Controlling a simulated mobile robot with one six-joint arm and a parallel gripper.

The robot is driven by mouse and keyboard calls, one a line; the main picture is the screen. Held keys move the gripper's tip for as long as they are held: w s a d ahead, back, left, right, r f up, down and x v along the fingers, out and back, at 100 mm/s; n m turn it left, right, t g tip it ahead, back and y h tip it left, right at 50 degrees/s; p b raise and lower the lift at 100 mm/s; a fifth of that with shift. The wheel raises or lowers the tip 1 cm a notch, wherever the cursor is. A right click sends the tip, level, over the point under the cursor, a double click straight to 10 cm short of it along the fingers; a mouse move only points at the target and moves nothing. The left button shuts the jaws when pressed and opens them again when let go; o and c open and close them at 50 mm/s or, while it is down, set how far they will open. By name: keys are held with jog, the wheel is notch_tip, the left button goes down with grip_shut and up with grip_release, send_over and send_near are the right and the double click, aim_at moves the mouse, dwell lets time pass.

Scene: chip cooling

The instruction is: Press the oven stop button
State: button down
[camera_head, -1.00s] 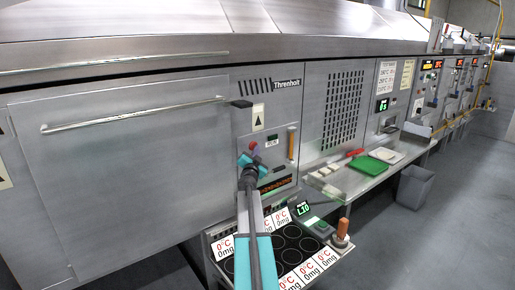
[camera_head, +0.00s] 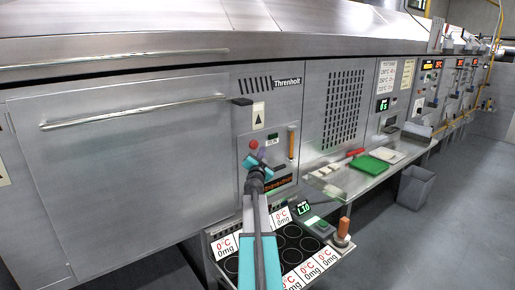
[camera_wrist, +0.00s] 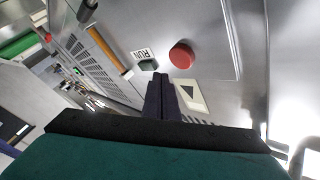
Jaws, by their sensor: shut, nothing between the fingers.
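The round red button (camera_head: 253,144) is on the oven's control panel, by a small RUN label (camera_head: 271,142). My gripper (camera_head: 262,155) is in front of the panel, just below and right of the red button in the head view. In the wrist view the red button (camera_wrist: 182,54) stands out from the metal panel, up and right of my shut fingertips (camera_wrist: 160,77). The RUN label (camera_wrist: 143,54) and a dark green button (camera_wrist: 148,65) are close to the fingertips. The fingers hold nothing. I cannot tell whether they touch the panel.
An orange-brown handle (camera_head: 291,142) is right of the RUN label. The large oven door (camera_head: 130,170) with its bar handle is at left. Below are a dark tray (camera_head: 290,245) with several white cards and a shelf with a green board (camera_head: 366,165).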

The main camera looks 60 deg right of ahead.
jog(key=shift+s+a+b, duration=0.15)
jog(key=shift+s+b, duration=0.05)
jog(key=shift+s, duration=0.3)
jog(key=shift+s+a+b, duration=0.15)
jog(key=shift+s, duration=0.35)
